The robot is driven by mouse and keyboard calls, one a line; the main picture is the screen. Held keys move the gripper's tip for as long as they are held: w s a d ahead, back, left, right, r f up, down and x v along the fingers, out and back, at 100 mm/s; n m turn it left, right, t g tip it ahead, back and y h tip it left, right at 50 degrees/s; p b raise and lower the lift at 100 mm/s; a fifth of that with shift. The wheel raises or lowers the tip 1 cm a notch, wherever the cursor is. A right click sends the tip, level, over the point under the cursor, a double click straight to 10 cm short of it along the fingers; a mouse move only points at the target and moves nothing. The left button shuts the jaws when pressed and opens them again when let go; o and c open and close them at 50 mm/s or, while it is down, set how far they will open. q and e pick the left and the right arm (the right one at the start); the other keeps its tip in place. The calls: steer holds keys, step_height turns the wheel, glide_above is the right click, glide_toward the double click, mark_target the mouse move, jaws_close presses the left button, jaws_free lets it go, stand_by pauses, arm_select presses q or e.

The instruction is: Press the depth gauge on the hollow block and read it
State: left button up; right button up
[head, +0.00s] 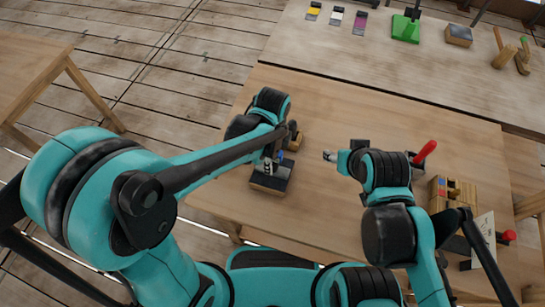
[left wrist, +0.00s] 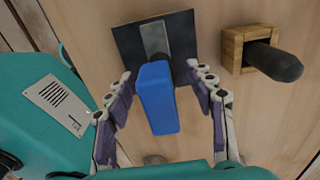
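In the left wrist view a blue upright piece (left wrist: 160,98) stands between the fingers of my left gripper (left wrist: 162,105). The gripper looks open, with a gap on each side of the piece. Behind it is a dark plate (left wrist: 130,42) with a grey strip, which also shows in the head view as a dark-topped base with a wooden edge (head: 268,187). To its right is a square wooden block (left wrist: 232,50) with a dark cylinder (left wrist: 275,62) standing out of it. I cannot tell for sure which is the gauge. My right gripper (head: 332,156) is over the table, its fingers unclear.
On the wooden table (head: 330,110), to the right, are a red-handled tool (head: 425,150), a wooden box (head: 450,190) with coloured pieces and a white sheet (head: 487,232). A back table holds coloured cards and a green pad (head: 405,30). The middle-back of the near table is clear.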

arm_select(q)
step_height(320, 180, up, 12)
stand_by(0.6)
